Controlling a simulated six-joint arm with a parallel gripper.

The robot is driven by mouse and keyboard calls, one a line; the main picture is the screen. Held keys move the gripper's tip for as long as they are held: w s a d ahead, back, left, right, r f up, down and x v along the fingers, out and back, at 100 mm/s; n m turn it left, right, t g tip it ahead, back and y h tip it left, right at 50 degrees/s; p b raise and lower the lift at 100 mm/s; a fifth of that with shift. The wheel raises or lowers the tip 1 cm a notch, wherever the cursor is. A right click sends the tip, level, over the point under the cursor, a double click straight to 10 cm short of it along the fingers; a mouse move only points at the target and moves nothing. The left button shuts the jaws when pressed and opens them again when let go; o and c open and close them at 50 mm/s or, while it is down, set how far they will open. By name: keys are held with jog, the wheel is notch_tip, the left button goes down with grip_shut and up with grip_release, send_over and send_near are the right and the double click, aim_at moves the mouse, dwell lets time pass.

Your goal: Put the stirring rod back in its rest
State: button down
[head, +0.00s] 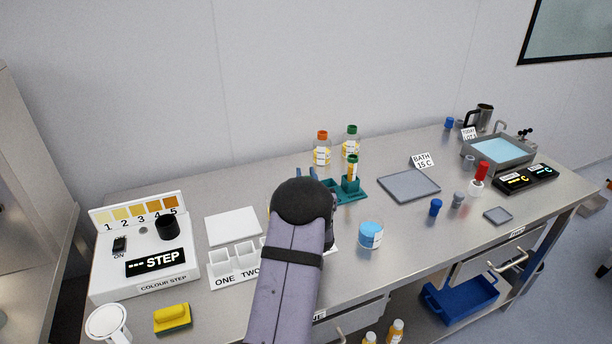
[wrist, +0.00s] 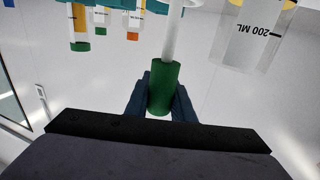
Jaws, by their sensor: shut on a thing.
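In the wrist view, which is upside down, my gripper (wrist: 162,98) is shut on the green handle (wrist: 164,82) of the stirring rod. The rod's pale shaft (wrist: 174,35) runs away from the handle and out of the top edge, so its tip is hidden. A teal holder (wrist: 105,4) is at the upper left, beside the shaft; I cannot tell whether they touch. In the head view, a teal stand (head: 351,187) is right of my arm. My arm hides the gripper and rod there.
A 200 ML beaker (wrist: 255,38) is close beside the rod in the wrist view. In the head view, orange-capped (head: 321,150) and green-capped bottles (head: 351,141) stand behind the stand. A blue-filled jar (head: 370,235) and grey tray (head: 408,186) lie right. A white rack (head: 235,262) is left.

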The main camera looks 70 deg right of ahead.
jog(key=shift+f, duration=0.2)
jog(key=c, duration=1.5)
grip_release()
jog(key=shift+r, duration=0.15)
jog(key=b+v, duration=0.3)
jog(key=v, duration=0.9)
jog(key=shift+b, duration=0.3)
